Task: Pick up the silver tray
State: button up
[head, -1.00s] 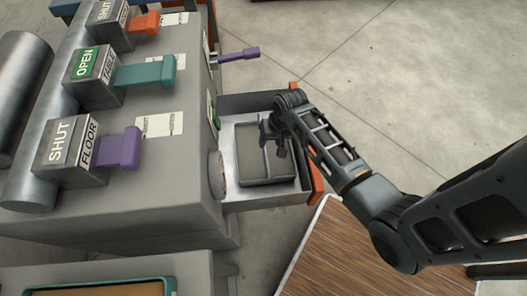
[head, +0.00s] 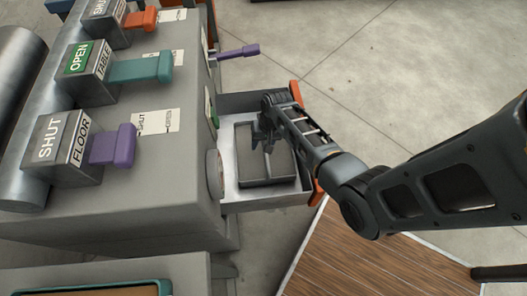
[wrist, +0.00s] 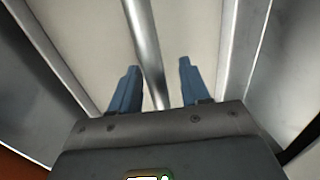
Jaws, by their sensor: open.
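The silver tray (head: 268,178) lies in a pulled-out drawer and looks grey, with a raised divider bar along its middle. My gripper (head: 264,143) is over the tray's far part, pointing down. In the wrist view, my gripper (wrist: 159,68) is open, with one blue finger on each side of the silver bar (wrist: 143,40). The bar runs between the fingers, nearer the left one at the top. The fingers do not appear closed on it. In the head view, my gripper hides part of the tray's far end.
The drawer (head: 267,197) has metal walls around the tray and an orange front (head: 318,192). The grey machine (head: 150,215) stands to its left, with a purple lever (head: 113,146) and a teal lever (head: 145,68). A wooden surface (head: 375,255) is at the lower right.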

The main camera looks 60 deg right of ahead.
jog(key=shift+c, duration=0.4)
grip_shut()
notch_tip(320, 180, up, 10)
jog(key=shift+r+p, duration=0.1)
jog(key=shift+p, duration=1.05)
jog(key=shift+c, duration=2)
grip_release()
grip_shut()
